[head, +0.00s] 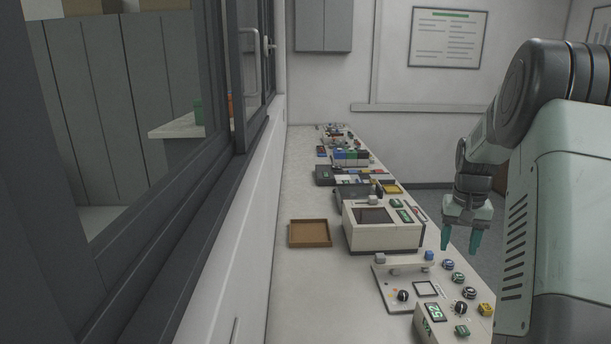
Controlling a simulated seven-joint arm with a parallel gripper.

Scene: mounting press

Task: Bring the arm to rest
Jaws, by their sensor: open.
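My gripper (460,240) hangs from my arm at the right of the head view, pointing down. Its two teal fingers are apart, with nothing seen between them. It appears beside the right edge of the long bench, right of the white press-like box (382,228). That box has a dark window on top and a small green display. I cannot tell the gripper's exact height above the bench.
A control panel (400,288) with knobs and a device with a green display (436,312) stand at the near end of the bench (300,290). A brown tray (310,244) lies left of the box. Several instruments line the bench further back. A window frame (200,180) borders the left.

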